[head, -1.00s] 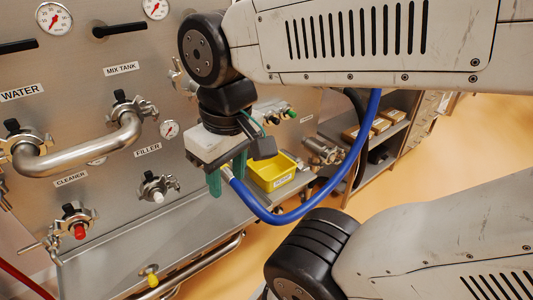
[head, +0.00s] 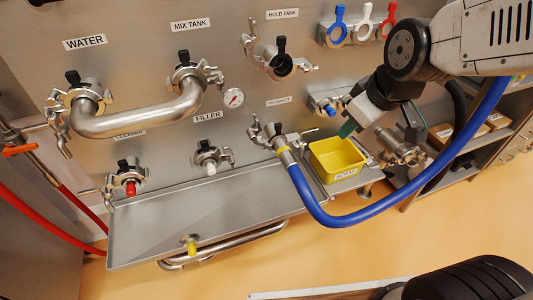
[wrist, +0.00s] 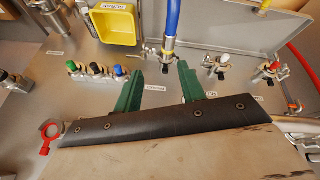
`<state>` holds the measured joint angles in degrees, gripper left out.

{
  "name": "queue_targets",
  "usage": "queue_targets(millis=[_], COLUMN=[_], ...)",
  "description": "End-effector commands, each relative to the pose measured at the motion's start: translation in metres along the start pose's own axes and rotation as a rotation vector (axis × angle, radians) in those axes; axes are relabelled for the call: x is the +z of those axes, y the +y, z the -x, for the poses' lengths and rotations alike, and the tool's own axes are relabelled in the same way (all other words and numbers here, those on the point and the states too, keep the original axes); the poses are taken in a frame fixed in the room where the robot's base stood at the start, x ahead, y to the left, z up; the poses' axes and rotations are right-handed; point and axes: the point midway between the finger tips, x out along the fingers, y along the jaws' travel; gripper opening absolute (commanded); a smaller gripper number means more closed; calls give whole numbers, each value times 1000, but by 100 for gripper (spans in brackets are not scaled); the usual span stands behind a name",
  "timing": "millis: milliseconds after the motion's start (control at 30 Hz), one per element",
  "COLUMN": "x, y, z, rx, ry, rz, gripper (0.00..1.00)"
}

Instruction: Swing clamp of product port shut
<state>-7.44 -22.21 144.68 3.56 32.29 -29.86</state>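The product port (head: 272,130) is on the steel panel under its label. The yellow-banded end of the blue hose (head: 318,205) sits at this port. The steel clamp (head: 257,133) there appears open, with one part standing out left and another right of the hose end. The port and hose also show in the wrist view (wrist: 172,22), upside down. My gripper (head: 347,128) is right of the port, in front of the panel. In the wrist view its green fingers (wrist: 158,84) are apart with nothing between them. The port lies beyond them.
A yellow bin (head: 338,160) stands right of the hose end, below my gripper. The hold tank port (head: 283,66) above has an open clamp. Coloured ring tools (head: 362,25) hang upper right. A steel tray (head: 200,215) runs below the ports. The hose loops across the front.

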Motion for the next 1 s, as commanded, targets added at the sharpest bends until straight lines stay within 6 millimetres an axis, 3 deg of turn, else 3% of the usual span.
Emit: queue_targets(millis=[33,200,300,500,733,1000], x=[-19,-79,-107,-140,-141,-120], y=[0,-3,-10,-35,-75,-111], z=[-25,-94,-132,-200,-254,-273], rx=[11,125,225,485,864,1204], ry=[43,214,296,401,417,355], rz=[100,442,640,1023,1431,1704], gripper=[40,40,40,40,40,40])
